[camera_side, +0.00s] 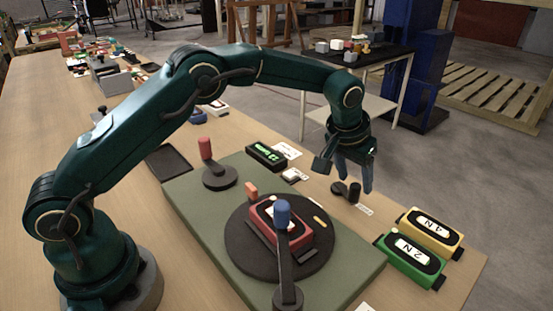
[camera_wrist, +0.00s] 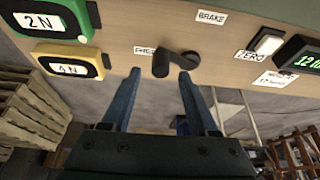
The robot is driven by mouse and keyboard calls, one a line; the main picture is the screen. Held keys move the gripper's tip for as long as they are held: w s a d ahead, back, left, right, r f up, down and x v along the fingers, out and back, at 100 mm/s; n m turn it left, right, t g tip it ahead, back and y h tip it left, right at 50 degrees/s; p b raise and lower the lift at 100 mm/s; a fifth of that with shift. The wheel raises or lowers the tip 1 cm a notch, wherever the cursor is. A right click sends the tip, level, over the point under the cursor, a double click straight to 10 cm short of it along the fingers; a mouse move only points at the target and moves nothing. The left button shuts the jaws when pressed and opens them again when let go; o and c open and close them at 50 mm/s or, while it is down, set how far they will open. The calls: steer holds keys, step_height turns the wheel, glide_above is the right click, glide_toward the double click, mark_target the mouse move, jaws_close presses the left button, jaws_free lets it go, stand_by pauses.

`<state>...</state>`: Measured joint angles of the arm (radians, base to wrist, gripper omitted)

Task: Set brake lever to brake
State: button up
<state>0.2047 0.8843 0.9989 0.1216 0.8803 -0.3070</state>
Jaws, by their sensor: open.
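The brake lever (camera_side: 346,191) is a small black arm on a round pivot on the wooden table. In the wrist view the lever (camera_wrist: 175,60) has an upright black knob at its left end, next to a partly covered label reading like FREE (camera_wrist: 144,50). The BRAKE label (camera_wrist: 211,17) lies higher and to the right, away from the knob. My gripper (camera_side: 352,184) is open and empty, just over the lever. In the wrist view the fingertips of my gripper (camera_wrist: 160,73) appear either side of the knob, with no clear contact.
Yellow 4N (camera_side: 432,232) and green 2N (camera_side: 410,262) boxes stand right. A green display (camera_side: 266,155) stands behind.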

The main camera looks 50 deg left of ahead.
mark_target(354, 186)
steer(key=shift+x, duration=1.9)
steer(key=shift+c, duration=0.3)
jaws_close()
steer(key=shift+s, duration=0.15)
steer(key=m, duration=0.1)
steer(key=s+a+m+h, duration=0.1)
steer(key=m, duration=0.1)
steer(key=s+m+h, duration=0.1)
steer(key=m, duration=0.1)
steer(key=shift+a+g, duration=0.3)
steer(key=m, duration=0.1)
steer(key=a+m+h, duration=0.1)
steer(key=shift+s+m, duration=0.35)
steer(key=shift+m, duration=0.05)
steer(key=shift+s+a+m+g+h, duration=0.2)
steer(key=shift+a+m+g, duration=0.25)
steer(key=shift+m, duration=0.55)
steer(key=shift+s+a+m+g+h, duration=0.1)
steer(key=shift+a+m+g+h, duration=0.3)
steer(key=shift+m, duration=0.6)
steer(key=shift+a, duration=0.1)
